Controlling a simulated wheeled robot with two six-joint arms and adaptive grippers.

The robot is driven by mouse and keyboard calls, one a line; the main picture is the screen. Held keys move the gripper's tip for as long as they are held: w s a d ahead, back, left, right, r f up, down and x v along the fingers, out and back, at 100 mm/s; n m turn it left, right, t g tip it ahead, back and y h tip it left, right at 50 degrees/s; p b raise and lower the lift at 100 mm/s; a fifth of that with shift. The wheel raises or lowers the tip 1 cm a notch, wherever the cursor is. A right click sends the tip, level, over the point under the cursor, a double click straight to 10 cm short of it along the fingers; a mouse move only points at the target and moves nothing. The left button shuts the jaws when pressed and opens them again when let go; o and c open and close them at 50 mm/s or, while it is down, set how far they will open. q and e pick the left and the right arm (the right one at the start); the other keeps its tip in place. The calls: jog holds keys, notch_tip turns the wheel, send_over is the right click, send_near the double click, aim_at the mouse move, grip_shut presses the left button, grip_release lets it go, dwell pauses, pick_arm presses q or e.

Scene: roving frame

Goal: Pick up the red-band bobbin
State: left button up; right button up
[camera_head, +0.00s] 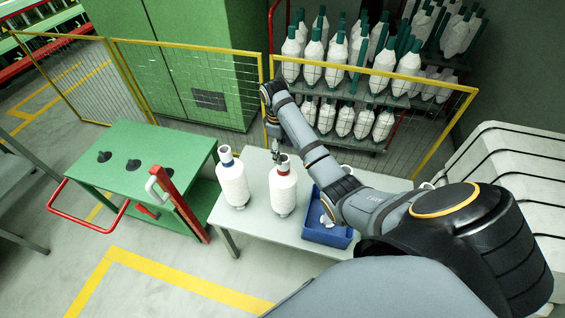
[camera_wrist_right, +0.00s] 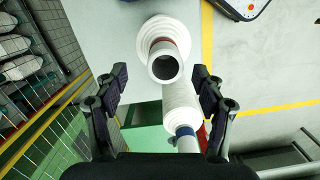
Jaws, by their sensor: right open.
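The red-band bobbin (camera_head: 284,190) is a white yarn cone standing upright on the pale table (camera_head: 255,172), with a red band near its top. My right gripper (camera_head: 276,150) is open, just above and behind the bobbin's top in the head view. In the right wrist view, the open top of the red-band bobbin (camera_wrist_right: 165,66) shows between the spread fingers of my right gripper (camera_wrist_right: 160,85). The fingers look apart from it. My left gripper is not in view.
A blue bin (camera_head: 327,237) with small white pieces sits on the table, right of the bobbins. A green cart (camera_head: 140,165) with red bars stands left. Yellow-framed mesh fencing (camera_head: 190,48) and a rack of bobbins are behind. White stacked boxes (camera_head: 500,160) stand right.

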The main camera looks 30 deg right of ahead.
aim_at(284, 155)
jog(key=f, duration=0.1)
jog(key=f+b, duration=0.1)
jog(key=f, duration=0.1)
jog(key=shift+s+b, duration=0.3)
jog(key=shift+w, duration=0.3)
jog(key=f+b, duration=0.2)
jog(key=f, duration=0.1)
jog(key=f+b, duration=0.1)
jog(key=shift+s+a+f+b, duration=0.25)
jog(key=shift+s+f+b, duration=0.05)
jog(key=shift+f+b, duration=0.1)
jog(key=shift+f, duration=0.3)
jog(key=shift+w, duration=0.1)
jog(key=shift+c, duration=0.6)
jog(key=shift+r, duration=0.1)
jog(key=c, duration=0.7)
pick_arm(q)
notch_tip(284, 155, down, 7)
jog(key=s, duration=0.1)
pick_arm(e)
grip_shut()
